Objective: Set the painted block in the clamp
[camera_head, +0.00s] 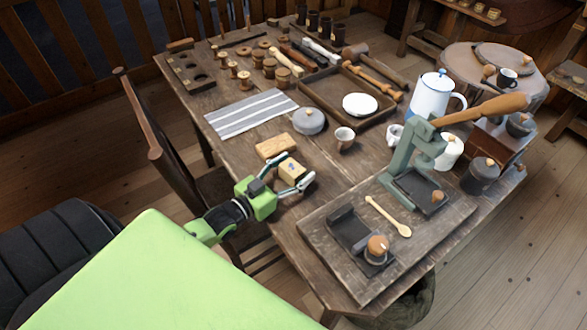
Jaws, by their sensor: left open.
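The painted block (291,169) is a small pale wooden block with a blue mark on top. It sits near the table's front edge, beside a plain wooden block (275,146). My left gripper (296,167) is open, with its fingers on either side of the painted block; I cannot tell whether they touch it. What looks like the clamp (347,229) is a dark metal device with a round wooden knob (377,246), on a board at the table's near right. It lies to the right of and nearer than the gripper, and its jaws look empty. My right gripper is not in view.
The board (330,264) also bears a wooden spoon (388,216) and a grey-green press (403,157) with a long wooden handle. A cup (345,137), a lidded grey pot (310,121) and a striped cloth (250,113) lie beyond the blocks. A chair (170,160) stands left.

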